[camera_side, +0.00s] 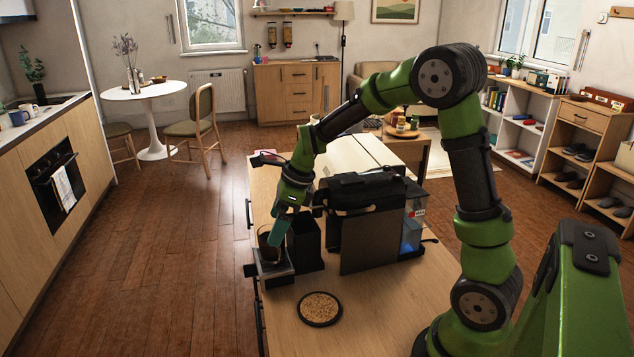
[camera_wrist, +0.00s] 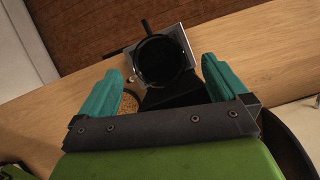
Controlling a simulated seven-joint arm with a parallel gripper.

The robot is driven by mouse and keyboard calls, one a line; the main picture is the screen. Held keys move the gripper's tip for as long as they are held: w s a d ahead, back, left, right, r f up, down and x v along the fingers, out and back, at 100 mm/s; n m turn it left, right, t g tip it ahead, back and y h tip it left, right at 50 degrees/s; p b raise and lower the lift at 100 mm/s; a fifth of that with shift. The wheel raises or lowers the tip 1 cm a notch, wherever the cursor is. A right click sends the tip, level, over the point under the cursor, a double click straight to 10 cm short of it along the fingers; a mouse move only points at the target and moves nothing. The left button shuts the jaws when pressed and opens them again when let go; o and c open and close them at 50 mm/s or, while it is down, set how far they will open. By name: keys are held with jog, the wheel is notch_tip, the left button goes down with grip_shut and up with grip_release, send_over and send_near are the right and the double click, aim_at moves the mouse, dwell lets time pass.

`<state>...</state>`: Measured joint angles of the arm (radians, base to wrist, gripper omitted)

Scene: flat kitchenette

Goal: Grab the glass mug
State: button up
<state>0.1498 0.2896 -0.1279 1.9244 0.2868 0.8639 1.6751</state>
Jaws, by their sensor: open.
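The glass mug (camera_side: 266,244) looks dark and stands upright on a small square stand (camera_side: 271,268) near the left edge of the counter. In the wrist view, the mug (camera_wrist: 161,62) shows from above as a dark round opening on a grey square plate (camera_wrist: 191,52). My gripper (camera_side: 279,230) is open, its teal fingers tilted down close to the mug's upper right side. In the wrist view, my gripper (camera_wrist: 163,66) has its fingertips spread to either side of the mug, with visible gaps. The fingers partly cover the mug in the side view.
A dark coffee machine (camera_side: 369,225) with a clear water tank (camera_side: 412,235) is further right. A round cork-topped coaster (camera_side: 320,308) lies in front. The wooden counter (camera_side: 385,310) is bare at front right.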

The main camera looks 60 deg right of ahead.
jog(key=shift+a+x, duration=0.1)
jog(key=shift+x, duration=1.25)
jog(key=shift+a+x, duration=0.15)
jog(key=shift+x, duration=1.2)
jog(key=shift+c, duration=0.3)
jog(key=c, duration=1.3)
jog(key=shift+r, duration=0.2)
notch_tip(320, 180, up, 10)
jog(key=shift+f, duration=0.15)
